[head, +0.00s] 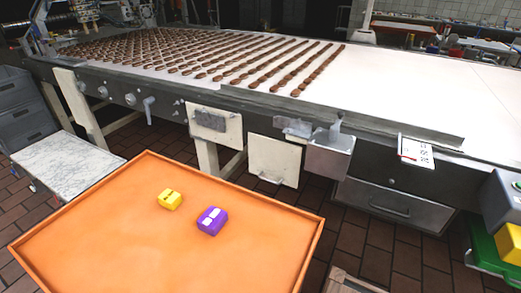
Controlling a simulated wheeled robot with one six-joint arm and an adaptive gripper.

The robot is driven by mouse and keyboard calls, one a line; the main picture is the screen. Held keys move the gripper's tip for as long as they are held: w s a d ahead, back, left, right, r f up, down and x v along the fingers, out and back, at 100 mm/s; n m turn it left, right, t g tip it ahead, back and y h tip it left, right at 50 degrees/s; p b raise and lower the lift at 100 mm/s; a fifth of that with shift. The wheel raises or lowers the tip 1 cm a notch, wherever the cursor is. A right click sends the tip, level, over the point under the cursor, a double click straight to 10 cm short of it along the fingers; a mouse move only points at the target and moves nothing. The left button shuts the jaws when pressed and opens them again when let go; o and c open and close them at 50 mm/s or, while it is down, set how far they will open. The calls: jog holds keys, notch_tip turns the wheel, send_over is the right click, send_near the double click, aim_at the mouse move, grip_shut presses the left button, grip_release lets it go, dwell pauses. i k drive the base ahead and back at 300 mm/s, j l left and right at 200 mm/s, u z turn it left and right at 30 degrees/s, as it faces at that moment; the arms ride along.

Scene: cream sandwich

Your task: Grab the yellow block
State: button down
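The yellow block (170,200) sits on an orange tray-like table (120,235) with a raised rim. It has dark marks on its top. A purple block (212,221) with white patches sits close by, to the right of and slightly nearer than the yellow block, with a small gap between them. Nothing covers either block. My gripper is not in the head view.
Behind the orange table stands a long conveyor (390,85) with rows of brown cookies. A marble-topped surface (68,165) is at left. A green crate (485,250) stands at right. The rest of the orange surface is clear.

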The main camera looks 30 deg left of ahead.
aim_at(170, 200)
jog(key=k+l, duration=0.2)
jog(key=k, duration=0.2)
jog(key=k+l, duration=0.25)
jog(key=k, duration=0.15)
jog(key=k+u, duration=0.1)
jog(key=u, duration=0.7)
jog(key=k+u, duration=0.15)
jog(key=u, duration=0.2)
jog(key=k+u, duration=0.1)
jog(key=u, duration=0.3)
jog(key=i+j+z, duration=0.1)
jog(key=z, duration=0.35)
jog(key=j+z, duration=0.3)
jog(key=z, duration=0.15)
jog(key=i+j+z, duration=0.15)
jog(key=j+z, duration=0.15)
jog(key=j, duration=0.65)
jog(key=j+z, duration=0.25)
jog(key=j, duration=2.2)
jog(key=i+z, duration=0.05)
